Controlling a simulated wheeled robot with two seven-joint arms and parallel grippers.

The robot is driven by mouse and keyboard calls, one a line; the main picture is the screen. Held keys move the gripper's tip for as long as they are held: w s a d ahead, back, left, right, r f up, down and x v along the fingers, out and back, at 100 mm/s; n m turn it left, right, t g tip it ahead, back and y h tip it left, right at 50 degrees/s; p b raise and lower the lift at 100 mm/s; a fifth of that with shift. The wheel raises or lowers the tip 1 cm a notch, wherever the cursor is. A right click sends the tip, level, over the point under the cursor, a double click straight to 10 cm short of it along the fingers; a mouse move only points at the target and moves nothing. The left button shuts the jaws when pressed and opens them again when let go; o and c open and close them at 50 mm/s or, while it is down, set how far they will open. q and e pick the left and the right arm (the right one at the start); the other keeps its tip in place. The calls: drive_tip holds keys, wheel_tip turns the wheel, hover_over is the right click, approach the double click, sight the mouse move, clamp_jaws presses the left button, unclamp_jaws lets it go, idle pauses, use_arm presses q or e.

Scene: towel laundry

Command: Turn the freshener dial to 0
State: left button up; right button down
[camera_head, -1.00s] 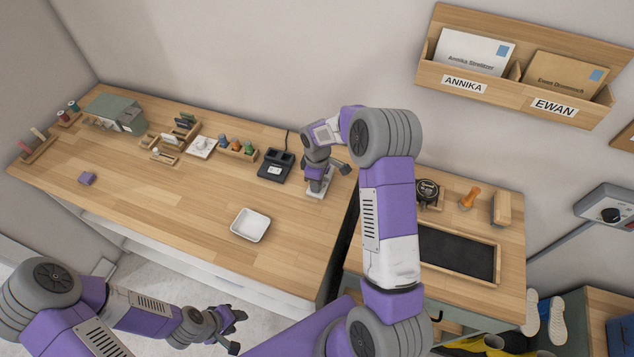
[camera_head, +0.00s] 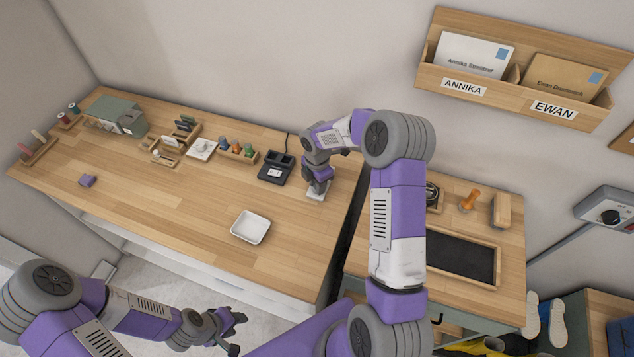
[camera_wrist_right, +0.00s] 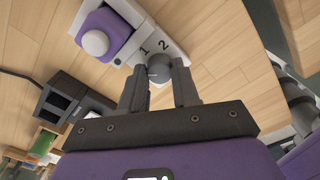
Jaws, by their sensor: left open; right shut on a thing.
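The freshener (camera_head: 317,195) sits near the right end of the long wooden table, mostly hidden by my right gripper in the head view. In the right wrist view it has a white base (camera_wrist_right: 176,52), a purple part with a white round top (camera_wrist_right: 96,42), and a grey dial (camera_wrist_right: 159,68). The numbers 1 and 2 show beside the dial; a 0 is not visible. My right gripper (camera_wrist_right: 160,82) is shut on the dial, a finger on each side. My left gripper (camera_head: 237,332) is open and empty, low in front of the table.
A black device (camera_head: 276,168) with a cable stands just left of the freshener. A white tray (camera_head: 250,227) lies near the table's front. Small wooden holders line the back. A lower side table with a black-topped tray (camera_head: 461,254) is at right. The middle of the long table is clear.

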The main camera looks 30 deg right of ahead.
drive_tip(key=shift+d+r+n, duration=0.1)
drive_tip(key=shift+n, duration=1)
drive_tip(key=c, duration=0.8)
unclamp_jaws()
wheel_tip(320, 180, up, 8)
drive_tip(key=shift+f, duration=0.25)
drive_tip(key=shift+p, duration=0.3)
